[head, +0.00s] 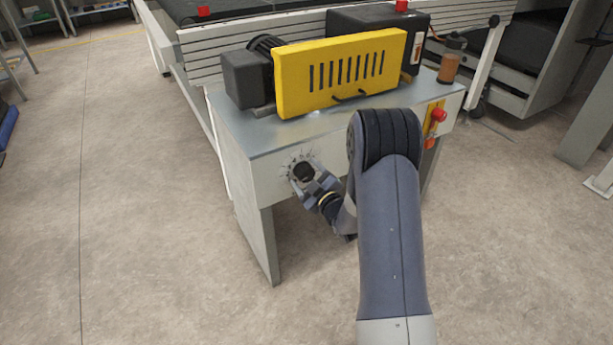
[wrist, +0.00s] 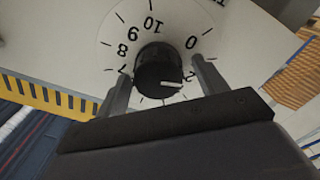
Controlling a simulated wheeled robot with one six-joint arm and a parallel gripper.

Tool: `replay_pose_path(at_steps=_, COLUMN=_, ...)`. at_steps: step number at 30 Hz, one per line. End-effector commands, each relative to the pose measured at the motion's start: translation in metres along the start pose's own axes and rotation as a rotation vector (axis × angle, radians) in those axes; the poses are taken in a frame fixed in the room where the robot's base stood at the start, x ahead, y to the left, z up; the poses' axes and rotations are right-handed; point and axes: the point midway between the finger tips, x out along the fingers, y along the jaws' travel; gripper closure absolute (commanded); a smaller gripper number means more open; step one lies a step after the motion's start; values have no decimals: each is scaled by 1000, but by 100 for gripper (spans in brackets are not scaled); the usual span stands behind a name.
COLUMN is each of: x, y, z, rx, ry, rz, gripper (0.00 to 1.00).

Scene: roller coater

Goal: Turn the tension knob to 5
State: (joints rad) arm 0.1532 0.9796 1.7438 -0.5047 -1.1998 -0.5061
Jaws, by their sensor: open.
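The tension knob (head: 303,171) is a round black knob on the light front panel of the machine. In the wrist view the knob (wrist: 157,66) sits in a white dial (wrist: 112,32) with black numbers. 0, 10, 9, 8 and 7 are readable, and a 2 is partly visible at the right. The knob's white pointer line points right, close to the 2. My gripper (head: 306,180) is at the dial. In the wrist view my gripper (wrist: 161,68) is open, with one finger on each side of the knob. The dial's lower numbers are hidden behind my gripper.
A yellow slotted guard (head: 340,72) and a dark motor (head: 247,78) stand on the machine top. A red button (head: 438,115) on a yellow plate is right of my arm. An amber bottle (head: 449,66) stands at the back right. The floor in front is clear.

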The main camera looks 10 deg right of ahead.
Motion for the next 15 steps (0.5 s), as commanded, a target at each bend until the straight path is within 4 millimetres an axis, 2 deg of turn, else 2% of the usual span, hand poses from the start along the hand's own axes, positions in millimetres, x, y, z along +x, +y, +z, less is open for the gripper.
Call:
replay_pose_path(at_steps=8, x=2, y=0, z=0, rx=0, ry=0, rz=0, gripper=32)
replay_pose_path(at_steps=15, x=2, y=0, z=0, rx=0, ry=0, rz=0, gripper=51)
